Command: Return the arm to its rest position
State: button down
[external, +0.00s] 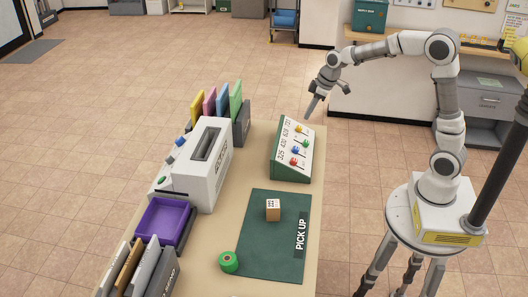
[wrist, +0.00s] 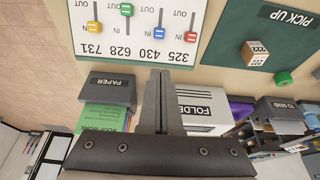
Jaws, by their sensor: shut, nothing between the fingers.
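My gripper (external: 312,106) is raised in the air above the far right edge of the table, a little beyond the slider board (external: 291,153). Its fingers are shut and empty, and they show together in the wrist view (wrist: 161,75). The board has red, blue, green and yellow sliders and number labels. My gripper touches nothing that I can see.
The table (external: 170,225) holds a white box (external: 201,175), a purple tray (external: 162,220), upright folders and a green mat (external: 262,255) marked PICK UP. A counter with a grey cabinet (external: 485,107) stands behind my arm.

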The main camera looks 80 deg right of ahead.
jog(key=s+a+r, duration=0.4)
jog(key=s+a, duration=0.4)
jog(key=a, duration=0.1)
jog(key=s+a+r, duration=0.4)
jog(key=s+a, duration=0.4)
jog(key=a, duration=0.1)
jog(key=s+a+f+t+b, duration=0.1)
jog(key=s+f, duration=0.2)
jog(key=s, duration=0.5)
notch_tip(320, 180, down, 19)
jog(key=b, duration=1.9)
jog(key=shift+w+a, duration=0.2)
jog(key=shift+w, duration=0.1)
jog(key=shift+r, duration=0.2)
notch_tip(320, 180, down, 5)
jog(key=b, duration=0.5)
jog(key=shift+r, duration=0.1)
